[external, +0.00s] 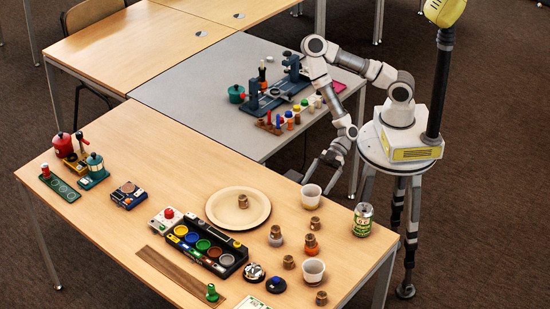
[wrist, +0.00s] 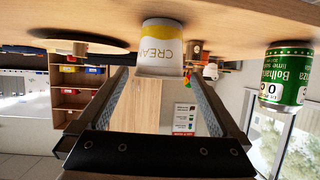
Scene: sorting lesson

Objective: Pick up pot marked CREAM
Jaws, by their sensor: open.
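The pot marked CREAM (wrist: 161,46) is a white and yellow cup with grey lettering. It appears upside down in the wrist view, standing on the wooden table, just beyond and between my fingertips. In the external view it is the white cup (external: 311,197) at the table's far edge, with a yellow band low down. My gripper (external: 316,174) is low behind this cup, on the robot's side. My gripper (wrist: 157,78) is open and empty, with a finger to either side of the pot's line. Whether the fingers touch the pot cannot be told.
A green can (external: 363,220) stands to the right; it also shows in the wrist view (wrist: 286,76). A second white cup (external: 313,271) and several small corked jars (external: 311,244) stand nearer the camera. A round plate (external: 238,217) lies left of the pot.

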